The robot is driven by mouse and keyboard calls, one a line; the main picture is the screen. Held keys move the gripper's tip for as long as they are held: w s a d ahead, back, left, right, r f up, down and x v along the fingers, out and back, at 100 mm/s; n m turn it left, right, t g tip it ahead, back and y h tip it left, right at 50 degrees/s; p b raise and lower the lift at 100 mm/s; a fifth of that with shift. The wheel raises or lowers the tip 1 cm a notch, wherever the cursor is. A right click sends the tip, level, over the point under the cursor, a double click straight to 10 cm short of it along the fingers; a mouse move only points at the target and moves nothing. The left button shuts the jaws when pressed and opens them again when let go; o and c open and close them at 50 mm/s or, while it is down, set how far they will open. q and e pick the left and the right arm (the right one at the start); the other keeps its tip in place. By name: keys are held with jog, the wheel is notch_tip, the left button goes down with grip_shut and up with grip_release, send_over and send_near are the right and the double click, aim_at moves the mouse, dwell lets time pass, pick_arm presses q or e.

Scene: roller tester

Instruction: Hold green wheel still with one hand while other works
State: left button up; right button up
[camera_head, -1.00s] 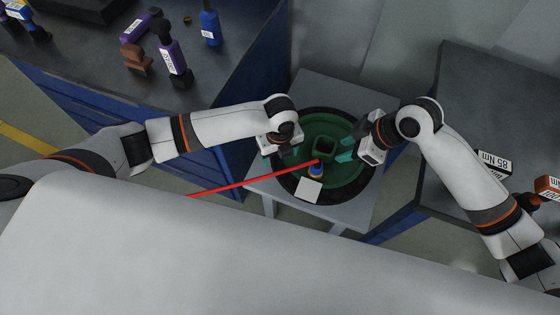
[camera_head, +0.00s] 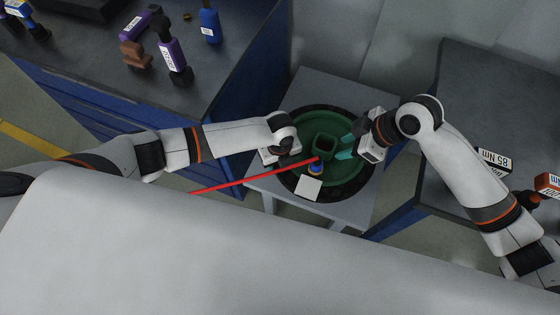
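The green wheel (camera_head: 351,184) with its black tire lies flat on a grey stand in the middle of the view. A square green hub (camera_head: 325,145) rises from its centre. My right gripper (camera_head: 345,146) is over the wheel's right part, its teal fingers apart and pointing at the hub; I cannot tell whether they touch it. My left gripper (camera_head: 290,157) is at the wheel's left edge; its fingers are hidden. A long red bar (camera_head: 250,178) runs from the lower left to a small blue and yellow piece (camera_head: 316,169) beside the hub.
The grey stand (camera_head: 320,88) bears the wheel, with a white square (camera_head: 308,188) at its front. The left blue workbench (camera_head: 235,80) holds purple and blue labelled tools. The right bench (camera_head: 490,95) holds an 85 Nm label (camera_head: 494,160) and an orange labelled tool (camera_head: 547,185).

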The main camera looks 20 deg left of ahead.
aim_at(319, 158)
pick_arm(q)
grip_shut()
pick_arm(e)
jog(key=o, duration=0.4)
jog(key=shift+a, duration=0.1)
jog(key=shift+o, duration=0.2)
jog(key=a+m+h, duration=0.1)
jog(key=m, duration=0.1)
jog(key=a+f+m+h, duration=0.1)
jog(key=a+m, duration=0.1)
jog(key=m, duration=0.1)
jog(key=shift+a+f+m+h, duration=0.2)
jog(key=shift+m+h, duration=0.1)
jog(key=shift+h, duration=0.1)
jog(key=f+m, duration=0.2)
jog(key=f, duration=0.1)
jog(key=a+f+m+h, duration=0.1)
jog(key=f, duration=0.3)
jog(key=a+f+m+h, duration=0.1)
jog(key=f+m, duration=0.1)
jog(key=f, duration=0.2)
jog(key=shift+w+a+f+m+t, duration=0.1)
jog(key=shift+w+f+m+t, duration=0.05)
jog(key=shift+w+m+t, duration=0.2)
